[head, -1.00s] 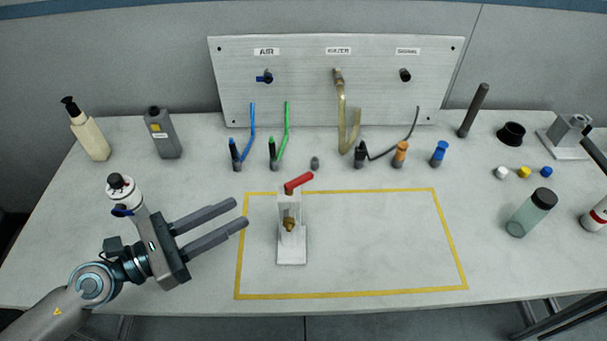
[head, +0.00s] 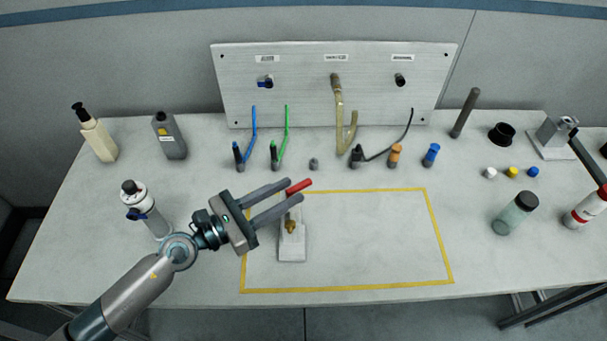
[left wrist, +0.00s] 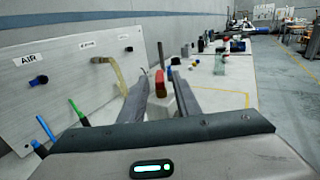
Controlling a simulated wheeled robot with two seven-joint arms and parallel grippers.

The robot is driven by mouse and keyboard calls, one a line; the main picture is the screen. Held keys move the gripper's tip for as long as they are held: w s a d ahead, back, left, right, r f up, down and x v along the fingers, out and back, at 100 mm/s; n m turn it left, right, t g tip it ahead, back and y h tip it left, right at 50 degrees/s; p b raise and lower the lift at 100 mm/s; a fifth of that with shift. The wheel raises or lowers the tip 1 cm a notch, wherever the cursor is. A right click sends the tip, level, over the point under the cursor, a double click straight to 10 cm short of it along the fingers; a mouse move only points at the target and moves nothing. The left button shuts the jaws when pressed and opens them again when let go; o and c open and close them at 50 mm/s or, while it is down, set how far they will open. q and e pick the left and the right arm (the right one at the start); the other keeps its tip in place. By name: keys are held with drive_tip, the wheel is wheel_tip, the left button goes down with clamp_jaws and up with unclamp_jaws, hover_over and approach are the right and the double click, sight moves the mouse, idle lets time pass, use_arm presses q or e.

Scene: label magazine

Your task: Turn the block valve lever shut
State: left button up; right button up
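The block valve (head: 291,245) stands upright on a pale base inside the yellow outline, with a brass fitting low on its front. Its red lever (head: 301,186) is on top and points to the back right. My left gripper (head: 295,190) is open over the valve's top, partly hiding it. In the left wrist view, the red lever (left wrist: 160,82) shows between the two spread fingers, near their tips. I cannot tell whether either finger touches it. My right gripper is not in view.
Behind stands a panel (head: 300,60) with hoses hanging from it. Several connectors, such as the orange one (head: 395,156), stand in front. A white canister (head: 150,215) is near my left arm. A capped green jar (head: 515,213) is at right. The yellow outline's right part is clear.

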sight(303, 183)
use_arm(q)
drive_tip(key=shift+p+x, duration=0.65)
drive_tip(key=shift+x, duration=2.05)
drive_tip(key=shift+a, duration=0.1)
clamp_jaws()
